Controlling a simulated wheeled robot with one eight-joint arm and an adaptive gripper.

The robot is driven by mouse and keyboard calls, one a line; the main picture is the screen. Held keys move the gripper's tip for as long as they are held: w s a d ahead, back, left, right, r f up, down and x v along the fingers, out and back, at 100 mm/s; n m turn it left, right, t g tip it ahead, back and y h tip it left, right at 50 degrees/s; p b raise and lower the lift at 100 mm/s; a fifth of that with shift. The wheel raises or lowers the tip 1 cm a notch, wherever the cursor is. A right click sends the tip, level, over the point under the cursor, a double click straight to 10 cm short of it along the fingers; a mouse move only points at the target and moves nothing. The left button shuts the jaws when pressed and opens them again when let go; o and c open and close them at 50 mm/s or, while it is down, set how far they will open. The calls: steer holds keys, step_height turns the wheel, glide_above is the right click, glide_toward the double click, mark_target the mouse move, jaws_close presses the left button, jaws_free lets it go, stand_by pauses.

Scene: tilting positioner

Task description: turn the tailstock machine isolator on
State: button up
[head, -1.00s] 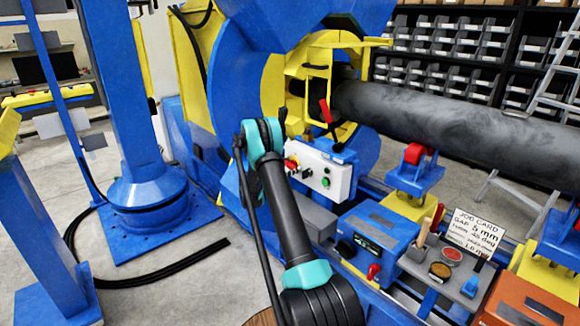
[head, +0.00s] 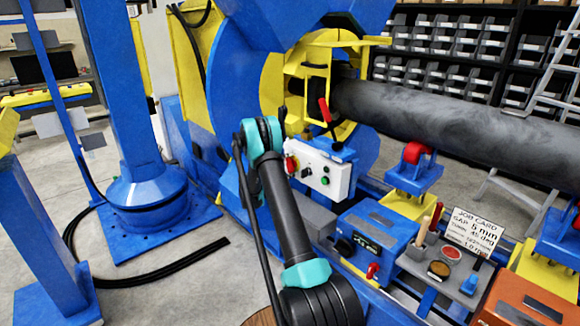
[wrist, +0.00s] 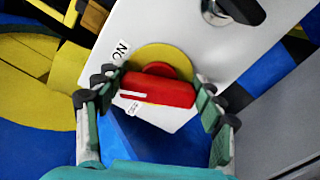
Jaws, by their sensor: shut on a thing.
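The isolator is a red rotary handle (wrist: 158,90) on a round yellow plate (wrist: 172,58), mounted on the white control box (head: 326,172). In the head view the red handle (head: 291,164) shows at the box's left side. My gripper (wrist: 154,94) is shut on the handle, with a finger at each end of it. In the wrist view the handle lies nearly crosswise. Its white pointer line is at the left end, close beside the OFF label (wrist: 132,107). The ON label (wrist: 121,51) is further up and left. In the head view my gripper's fingers are mostly hidden.
A red-handled lever (head: 326,112) stands above the box. A blue unit (head: 375,232) and a job card (head: 474,231) are to the right. Open floor lies at left.

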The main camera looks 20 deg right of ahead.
steer(key=m, duration=0.4)
steer(key=shift+s+f+m, duration=0.1)
steer(key=shift+f+m, duration=0.1)
steer(key=shift+m, duration=0.1)
stand_by(0.5)
steer(key=o, duration=1.2)
steer(key=v, duration=1.2)
steer(key=shift+r, duration=0.15)
